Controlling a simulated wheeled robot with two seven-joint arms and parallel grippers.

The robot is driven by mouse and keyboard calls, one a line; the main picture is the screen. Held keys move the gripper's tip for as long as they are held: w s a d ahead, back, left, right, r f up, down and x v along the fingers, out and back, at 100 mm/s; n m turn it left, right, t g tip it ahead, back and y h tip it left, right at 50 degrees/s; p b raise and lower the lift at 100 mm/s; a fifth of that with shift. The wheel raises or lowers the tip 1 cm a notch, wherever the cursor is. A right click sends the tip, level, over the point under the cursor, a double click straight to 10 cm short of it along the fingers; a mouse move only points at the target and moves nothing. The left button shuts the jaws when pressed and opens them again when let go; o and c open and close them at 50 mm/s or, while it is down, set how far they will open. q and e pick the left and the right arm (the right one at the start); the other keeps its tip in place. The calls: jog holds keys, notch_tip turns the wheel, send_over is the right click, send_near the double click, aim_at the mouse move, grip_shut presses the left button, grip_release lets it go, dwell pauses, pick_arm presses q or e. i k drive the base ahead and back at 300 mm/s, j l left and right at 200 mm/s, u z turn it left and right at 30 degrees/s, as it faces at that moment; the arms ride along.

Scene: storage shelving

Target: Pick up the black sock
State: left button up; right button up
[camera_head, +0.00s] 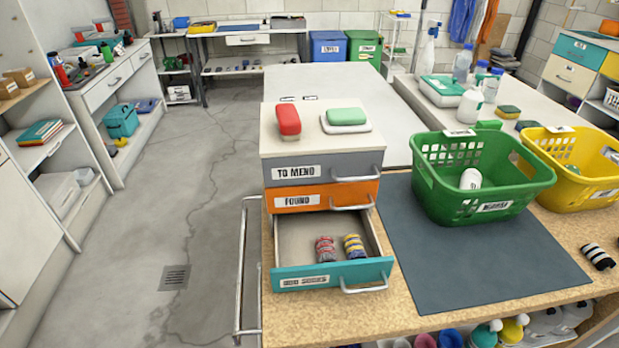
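A rolled black sock with white stripes (598,256) lies on the speckled tabletop (330,325) near the right edge of the view, to the right of the dark mat. Neither of my grippers is in view. A red striped rolled sock (325,249) and a yellow and dark striped one (354,246) lie in the open teal drawer (333,276) at the bottom of a small drawer unit.
The green basket (485,195) holds a white item (470,179); the yellow basket (577,185) stands behind and right of it. A red item (288,120) and green soap (346,116) rest on the drawer unit. The mat's front part (470,270) is bare.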

aim_at(602, 260)
jog(key=z, duration=1.95)
jog(key=l, duration=0.1)
